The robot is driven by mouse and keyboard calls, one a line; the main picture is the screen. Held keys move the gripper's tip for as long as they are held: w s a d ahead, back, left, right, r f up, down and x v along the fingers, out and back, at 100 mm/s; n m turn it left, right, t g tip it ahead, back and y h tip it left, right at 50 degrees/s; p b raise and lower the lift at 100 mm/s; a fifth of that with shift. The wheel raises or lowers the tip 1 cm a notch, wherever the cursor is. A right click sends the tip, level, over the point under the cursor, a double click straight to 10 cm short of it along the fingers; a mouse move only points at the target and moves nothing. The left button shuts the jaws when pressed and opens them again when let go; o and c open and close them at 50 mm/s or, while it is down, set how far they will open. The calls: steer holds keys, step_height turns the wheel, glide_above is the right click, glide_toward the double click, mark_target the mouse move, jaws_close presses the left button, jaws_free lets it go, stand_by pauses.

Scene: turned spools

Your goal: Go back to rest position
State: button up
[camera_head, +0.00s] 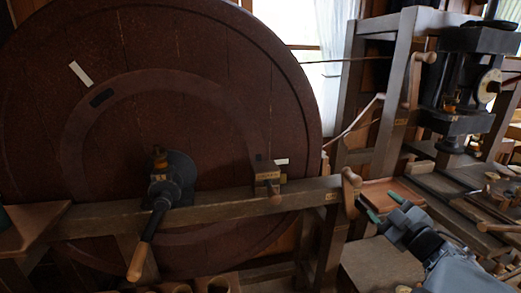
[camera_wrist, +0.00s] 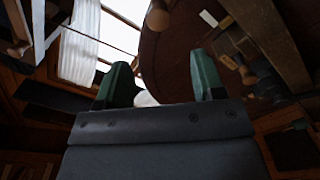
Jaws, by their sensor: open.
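My gripper (camera_head: 382,205) is at the lower right in the head view, just right of the wooden frame's end. Its two green fingertips are apart with nothing between them. In the wrist view my gripper (camera_wrist: 163,84) also shows its green fingers spread and empty, with bright window light and part of the large wheel beyond. A rounded wooden handle (camera_head: 350,187) stands close to the left of the fingers in the head view. I cannot tell whether it touches them.
A large dark brown wheel (camera_head: 225,80) fills the left. A crank with a wooden grip (camera_head: 137,261) juts out in front of it. A wooden beam (camera_head: 100,220) crosses below. A dark machine on a grey frame (camera_head: 470,85) stands at the right, beside a cluttered bench.

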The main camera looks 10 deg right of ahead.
steer(key=s+d+f+m+g+h, duration=0.45)
steer(key=d+m+g+h, duration=0.25)
steer(key=d+m+h, duration=0.25)
steer(key=s+a+g+y+p, duration=0.1)
steer(key=a+g+y+p, duration=0.2)
steer(key=a, duration=1.3)
steer(key=s+a+g+y+p, duration=0.1)
steer(key=a+g+y+p, duration=0.3)
steer(key=a, duration=1.3)
steer(key=shift+s+r+y+p, duration=0.2)
steer(key=shift+s+y+p, duration=0.15)
steer(key=shift+y+p, duration=0.65)
